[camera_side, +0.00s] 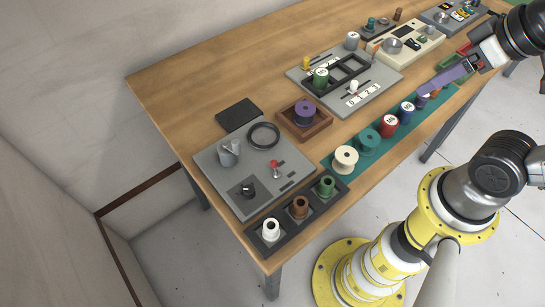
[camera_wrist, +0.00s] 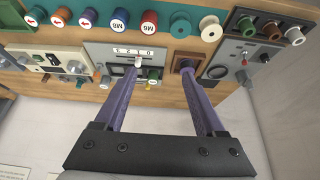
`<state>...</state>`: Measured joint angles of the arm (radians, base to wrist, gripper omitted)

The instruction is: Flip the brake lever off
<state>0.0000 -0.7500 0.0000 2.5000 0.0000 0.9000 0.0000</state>
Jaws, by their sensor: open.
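A small lever with a red knob (camera_side: 274,164) stands on the grey panel (camera_side: 222,187) at the near left end of the bench. It looks like the brake lever, though I see no readable label on it. It also shows in the wrist view, at the right (camera_wrist: 245,60). A second, white-knobbed lever (camera_side: 353,86) stands by a numbered scale on another grey plate (camera_side: 387,84). My gripper (camera_side: 420,93) has long purple fingers and hangs above the row of spools, well away from the red lever. In the wrist view its fingers (camera_wrist: 158,72) are spread with nothing between them.
The grey panel also carries a black knob (camera_side: 248,189), a metal post (camera_side: 229,153) and a black ring (camera_side: 264,135). A dark tray (camera_side: 285,226) of spools borders it. A purple spool (camera_side: 304,112) sits in a wooden box.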

